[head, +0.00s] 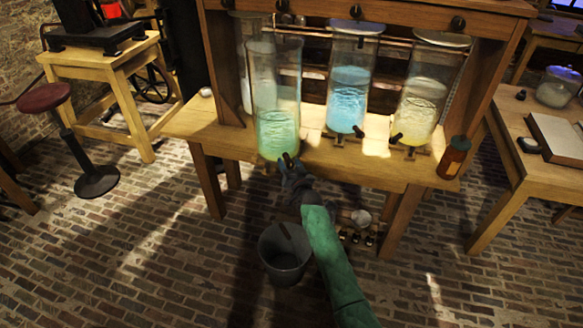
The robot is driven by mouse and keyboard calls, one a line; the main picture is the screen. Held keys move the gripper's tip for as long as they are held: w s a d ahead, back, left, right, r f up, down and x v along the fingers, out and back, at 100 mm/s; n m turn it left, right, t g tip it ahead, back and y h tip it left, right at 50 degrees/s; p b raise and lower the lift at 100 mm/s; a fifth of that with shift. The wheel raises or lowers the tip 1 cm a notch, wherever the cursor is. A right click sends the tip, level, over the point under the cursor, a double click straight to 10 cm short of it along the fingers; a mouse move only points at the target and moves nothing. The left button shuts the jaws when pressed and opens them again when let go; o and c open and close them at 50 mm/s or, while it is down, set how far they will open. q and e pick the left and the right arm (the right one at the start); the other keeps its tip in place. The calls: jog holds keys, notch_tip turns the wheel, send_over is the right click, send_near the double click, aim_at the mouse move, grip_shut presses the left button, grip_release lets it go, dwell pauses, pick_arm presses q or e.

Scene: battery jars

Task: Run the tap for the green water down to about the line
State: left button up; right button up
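The jar of green water (277,132) stands at the left front of the wooden table. Its lower part holds green liquid and the upper glass is clear. My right gripper (289,162) is at the base of this jar, over the table's front edge, where its tap sits. The gripper covers most of the tap, so the tap's setting is hidden. I cannot tell whether the fingers are closed on it. A grey bucket (285,262) stands on the floor below, partly beside my green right arm. I cannot make out a level line on the jar. My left gripper is not in view.
A jar of blue water (348,98) and a jar of yellow water (419,108) stand to the right, with dark taps in front. A brown bottle (454,158) stands at the table's right end. A red stool (44,98) is at the left. The brick floor is mostly clear.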

jog(key=c, duration=0.9)
jog(key=shift+r+n, duration=0.1)
jog(key=shift+n, duration=0.2)
jog(key=shift+c, duration=0.2)
jog(key=n+p, duration=0.1)
jog(key=n, duration=0.1)
jog(key=shift+n, duration=0.4)
jog(key=n+p, duration=0.1)
jog(key=n, duration=0.1)
jog(key=shift+n, duration=0.8)
jog(key=shift+n, duration=1)
